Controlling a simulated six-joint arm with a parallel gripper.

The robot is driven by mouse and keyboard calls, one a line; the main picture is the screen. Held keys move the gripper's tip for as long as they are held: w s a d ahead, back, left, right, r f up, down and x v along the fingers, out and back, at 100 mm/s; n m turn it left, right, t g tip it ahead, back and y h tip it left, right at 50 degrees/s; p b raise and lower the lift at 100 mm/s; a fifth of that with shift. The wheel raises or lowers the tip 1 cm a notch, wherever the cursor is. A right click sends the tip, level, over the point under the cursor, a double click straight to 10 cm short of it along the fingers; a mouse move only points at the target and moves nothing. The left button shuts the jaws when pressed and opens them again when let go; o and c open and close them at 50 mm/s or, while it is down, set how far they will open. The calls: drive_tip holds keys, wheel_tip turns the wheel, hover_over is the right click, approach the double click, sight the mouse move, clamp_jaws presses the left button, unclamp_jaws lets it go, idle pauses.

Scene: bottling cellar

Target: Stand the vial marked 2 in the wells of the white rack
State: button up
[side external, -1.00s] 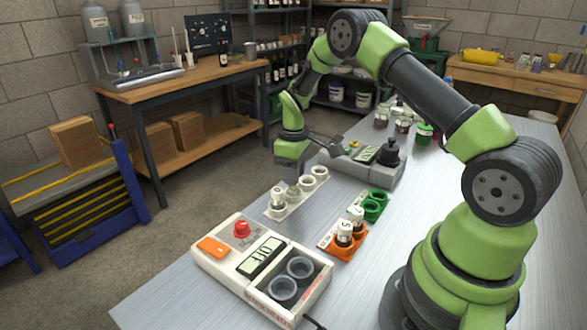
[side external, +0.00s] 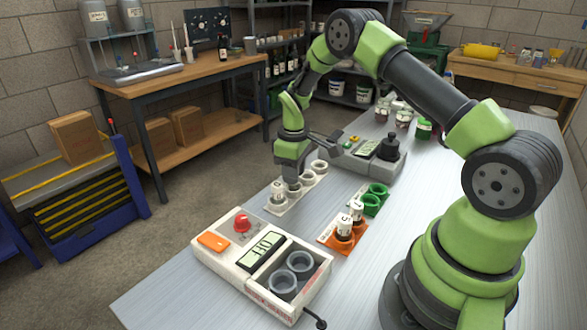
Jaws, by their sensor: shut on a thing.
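The white rack (side external: 272,211) lies on the left part of the bench, a row of wells running away from the camera. A white-capped vial (side external: 277,191) stands in its nearest well; its number is not readable. My gripper (side external: 294,184) points down over the rack, just behind that vial. It is shut on a vial that its fingers mostly hide, so I cannot read its mark or tell how deep it sits in the well. The two far wells (side external: 314,172) look empty.
An orange rack (side external: 330,242) holds two vials, one marked 5 (side external: 344,225). A white device (side external: 215,256) reading OFF stands in front, a grey scale (side external: 390,170) behind. Several jars (side external: 402,115) stand farther back.

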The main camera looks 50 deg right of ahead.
drive_tip(key=shift+f, duration=0.25)
idle(0.6)
drive_tip(key=o, duration=1.5)
drive_tip(key=shift+r, duration=3.05)
